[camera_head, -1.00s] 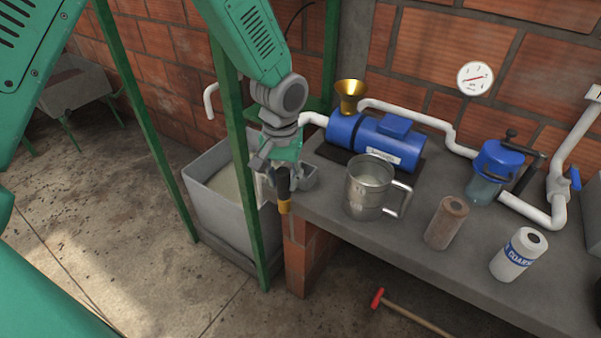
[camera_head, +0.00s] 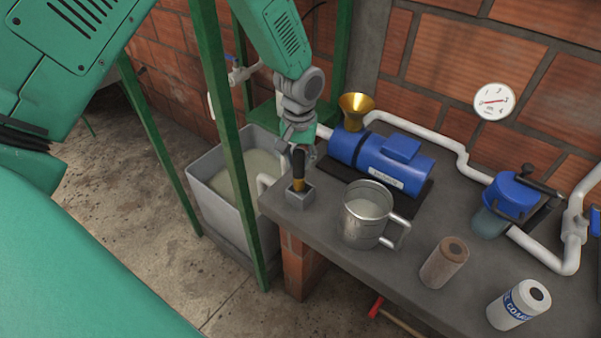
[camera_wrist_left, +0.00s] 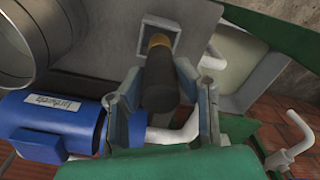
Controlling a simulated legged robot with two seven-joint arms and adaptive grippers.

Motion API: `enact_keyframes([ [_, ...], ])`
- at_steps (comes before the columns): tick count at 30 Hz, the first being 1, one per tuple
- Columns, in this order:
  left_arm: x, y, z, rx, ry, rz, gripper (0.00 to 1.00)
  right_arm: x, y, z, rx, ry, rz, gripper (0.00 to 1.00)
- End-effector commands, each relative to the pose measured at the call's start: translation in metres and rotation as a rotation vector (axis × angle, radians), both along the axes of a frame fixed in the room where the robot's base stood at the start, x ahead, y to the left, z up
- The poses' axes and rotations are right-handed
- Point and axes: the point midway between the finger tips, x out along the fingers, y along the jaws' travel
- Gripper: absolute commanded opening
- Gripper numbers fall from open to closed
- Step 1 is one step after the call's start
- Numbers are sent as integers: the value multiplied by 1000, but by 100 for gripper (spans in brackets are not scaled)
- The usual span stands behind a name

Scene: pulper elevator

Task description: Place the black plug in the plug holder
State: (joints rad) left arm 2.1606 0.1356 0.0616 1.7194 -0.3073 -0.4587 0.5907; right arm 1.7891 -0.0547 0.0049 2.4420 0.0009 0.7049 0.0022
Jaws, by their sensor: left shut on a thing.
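The black plug (camera_head: 299,163) is upright, with a brass-coloured lower end. My left gripper (camera_head: 298,150) is shut on its upper part. The plug holder (camera_head: 300,196) is a small grey square box at the bench's left corner. The plug's brass end is at the holder's opening; I cannot tell how deep it sits. In the left wrist view the black plug (camera_wrist_left: 160,82) lies between the fingers of the left gripper (camera_wrist_left: 162,85), and its far end overlaps the holder (camera_wrist_left: 161,28). My right gripper is not in view.
A metal mug (camera_head: 366,220) stands right of the holder. Behind it are a blue motor (camera_head: 385,160) and a brass funnel (camera_head: 355,108). A green post (camera_head: 228,150) and a grey tank (camera_head: 207,190) are to the left.

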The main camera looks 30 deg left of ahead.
Motion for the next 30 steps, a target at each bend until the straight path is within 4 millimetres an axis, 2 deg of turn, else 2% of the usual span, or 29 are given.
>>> enact_keyframes([
  [9, 0, 1, -41, 0, 1, 0, 0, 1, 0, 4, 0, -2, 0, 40],
  [20, 1, 1, -47, -1, -1, 0, 0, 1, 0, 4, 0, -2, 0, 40],
  [21, 1, 1, -47, -1, 0, 0, 34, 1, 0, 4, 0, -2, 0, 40],
  [22, 1, 1, -47, -1, 0, 0, 44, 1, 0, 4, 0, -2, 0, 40],
  [23, 1, 1, -47, -1, 0, 0, 47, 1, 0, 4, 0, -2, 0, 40],
  [30, 1, 0, -46, -1, -1, 0, 47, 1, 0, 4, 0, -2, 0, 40],
])
